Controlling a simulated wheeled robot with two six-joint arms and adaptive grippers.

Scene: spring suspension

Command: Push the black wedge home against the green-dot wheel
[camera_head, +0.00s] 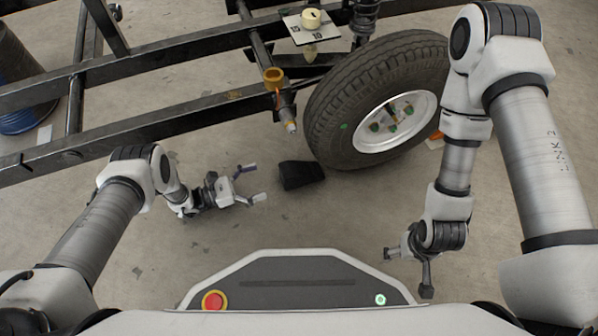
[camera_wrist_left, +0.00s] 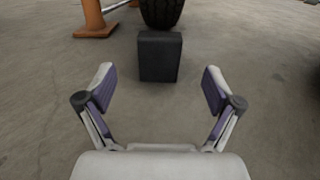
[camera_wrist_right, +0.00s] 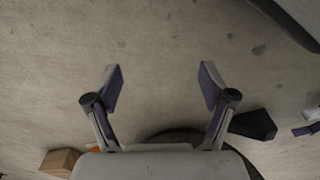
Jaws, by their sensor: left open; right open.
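The wheel (camera_head: 322,112) with a green dot (camera_head: 344,126) on its tyre stands upright on the floor. The black wedge (camera_head: 301,175) lies by the tyre's lower left; whether they touch I cannot tell. In the left wrist view the wedge's tall flat face (camera_wrist_left: 160,57) is ahead, with the tyre (camera_wrist_left: 161,11) directly behind it. My left gripper (camera_head: 254,183) is open and empty, low over the floor left of the wedge, fingers pointing toward it, apart from it. My right gripper (camera_head: 407,274) is open and empty below the wheel in the head view. The wedge (camera_wrist_right: 254,125) shows at the right wrist view's right.
A brown box (camera_wrist_right: 60,162) shows in the right wrist view. Floor around the wedge is clear.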

